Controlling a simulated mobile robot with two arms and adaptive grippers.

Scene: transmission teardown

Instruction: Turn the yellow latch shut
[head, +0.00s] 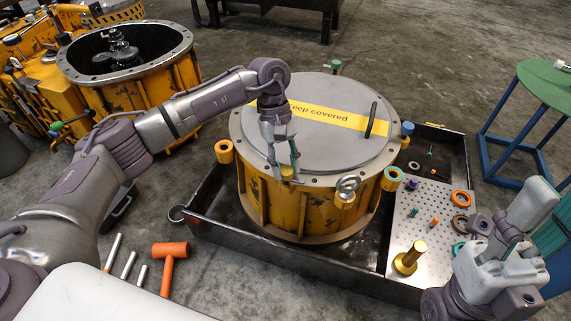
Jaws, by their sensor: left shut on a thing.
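The large round yellow housing (265,208) stands in the middle of the head view, with a grey lid (325,92) on it. The lid carries a yellow strip reading "keep covered" and a dark bar handle. My left gripper (285,171) reaches down over the front rim of the housing. Its fingers are shut on the small yellow latch (288,172) at the rim. The fingers hide part of the latch, so its exact angle is unclear. Parts of my right arm show at the lower right, but its fingers cannot be made out.
The housing stands in a dark tray (270,270). A perforated plate (425,225) with small parts and a gold post (410,258) lies at right. An orange mallet (168,265) lies at left. A green-topped stool (548,84) stands far right.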

